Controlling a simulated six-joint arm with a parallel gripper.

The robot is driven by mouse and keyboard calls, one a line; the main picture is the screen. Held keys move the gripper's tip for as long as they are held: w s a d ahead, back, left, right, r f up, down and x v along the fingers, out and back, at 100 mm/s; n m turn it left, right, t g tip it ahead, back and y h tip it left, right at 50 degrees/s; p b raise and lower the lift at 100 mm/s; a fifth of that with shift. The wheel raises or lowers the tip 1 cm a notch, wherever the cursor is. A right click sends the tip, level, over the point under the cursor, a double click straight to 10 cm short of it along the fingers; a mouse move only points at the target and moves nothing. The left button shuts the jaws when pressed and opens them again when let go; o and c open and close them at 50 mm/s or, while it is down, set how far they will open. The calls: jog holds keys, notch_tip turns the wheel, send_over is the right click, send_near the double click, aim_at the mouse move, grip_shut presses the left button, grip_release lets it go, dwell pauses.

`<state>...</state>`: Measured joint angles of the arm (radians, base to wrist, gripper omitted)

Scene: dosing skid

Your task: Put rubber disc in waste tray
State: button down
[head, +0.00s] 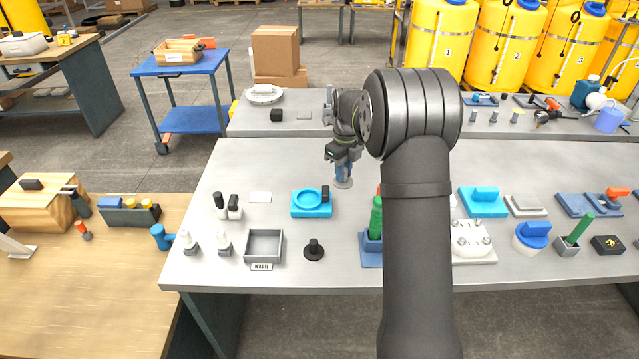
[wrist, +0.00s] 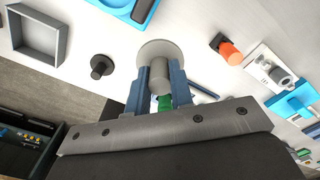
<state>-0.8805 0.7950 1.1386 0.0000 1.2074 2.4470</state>
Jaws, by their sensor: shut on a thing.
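My gripper (head: 343,173) is at the middle of the steel bench, pointing down. In the wrist view its blue fingers (wrist: 161,82) are shut on the knob of a light grey disc (wrist: 151,51); the disc also shows under the fingers in the head view (head: 344,184). I cannot tell whether it touches the bench. The square grey waste tray (head: 263,259), labelled WASTE, is empty, nearer the front and to the left; it also shows in the wrist view (wrist: 62,42). A black disc with a knob (head: 314,253) stands right of the tray. Which disc is rubber is not certain.
A cyan holder (head: 299,212) with a round recess and a black block lies between my gripper and the tray. White-capped bottles (head: 224,245) stand left of the tray. A blue stand with a green handle (head: 375,220) is to the right, partly behind my arm.

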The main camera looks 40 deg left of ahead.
jog(key=s+d+f+n, duration=0.2)
jog(key=s+n, duration=0.2)
jog(key=s, duration=1.4)
jog(key=shift+n, duration=0.3)
jog(key=s+a+f, duration=0.4)
jog(key=a, duration=0.1)
jog(key=s+a+f, duration=0.2)
jog(key=s+a, duration=0.1)
jog(key=shift+f, duration=0.25)
jog(key=shift+s+a+f, duration=0.15)
jog(key=shift+a+f, duration=0.05)
jog(key=shift+f, duration=1.95)
jog(key=c, duration=1.7)
grip_release()
jog(key=shift+f, duration=0.15)
jog(key=o, duration=0.4)
